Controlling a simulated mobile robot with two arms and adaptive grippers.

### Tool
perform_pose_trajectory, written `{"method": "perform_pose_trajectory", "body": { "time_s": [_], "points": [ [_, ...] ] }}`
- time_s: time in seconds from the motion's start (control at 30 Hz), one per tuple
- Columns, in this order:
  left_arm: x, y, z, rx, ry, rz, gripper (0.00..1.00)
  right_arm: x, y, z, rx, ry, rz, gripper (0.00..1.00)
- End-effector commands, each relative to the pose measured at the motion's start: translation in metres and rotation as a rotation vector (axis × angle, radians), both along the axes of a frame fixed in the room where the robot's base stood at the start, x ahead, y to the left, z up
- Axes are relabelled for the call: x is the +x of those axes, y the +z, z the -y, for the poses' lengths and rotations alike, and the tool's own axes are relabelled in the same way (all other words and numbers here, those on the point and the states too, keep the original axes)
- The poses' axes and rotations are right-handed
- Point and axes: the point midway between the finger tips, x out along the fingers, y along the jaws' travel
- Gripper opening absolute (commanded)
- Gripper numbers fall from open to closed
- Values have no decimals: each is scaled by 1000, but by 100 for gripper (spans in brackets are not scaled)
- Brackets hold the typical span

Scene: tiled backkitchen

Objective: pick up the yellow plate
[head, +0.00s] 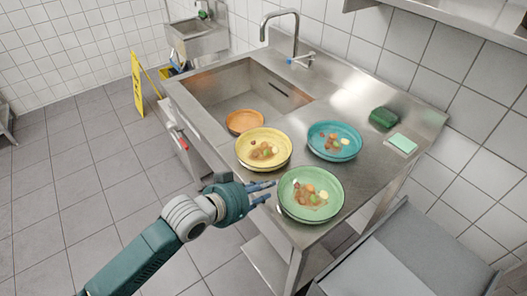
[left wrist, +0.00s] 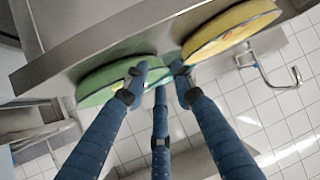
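The yellow plate (head: 246,152) lies on the steel counter in front of the sink, with pieces of food on it. It also shows in the left wrist view at the upper right (left wrist: 240,24). My left gripper (head: 268,191) is at the counter's near edge, just below the yellow plate and beside the green plate (head: 311,211). Its three fingers are apart, with nothing held between them; they point toward the gap between the two plates in the left wrist view (left wrist: 161,74). My right gripper is not in view.
A teal plate (head: 350,148) with food stands to the right of the yellow one. An orange bowl (head: 245,121) is at the sink's (head: 232,90) near corner. A dark green object (head: 384,117) and a light green sponge (head: 403,143) lie farther right. A yellow floor sign (head: 137,84) stands left.

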Motion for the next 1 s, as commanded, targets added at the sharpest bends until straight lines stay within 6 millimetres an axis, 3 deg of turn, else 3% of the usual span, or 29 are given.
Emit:
{"method": "perform_pose_trajectory", "body": {
  "time_s": [0.1,0.3,0.53,1.0],
  "points": [
    [34,16,-1,-18,-26,62,26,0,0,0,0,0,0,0],
    [61,24,1,-43,-35,95,26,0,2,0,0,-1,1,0],
    [84,9,24,-45,-35,95,26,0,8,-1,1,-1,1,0],
    [113,-15,52,-44,-36,96,26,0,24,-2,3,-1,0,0]
  ]
}}
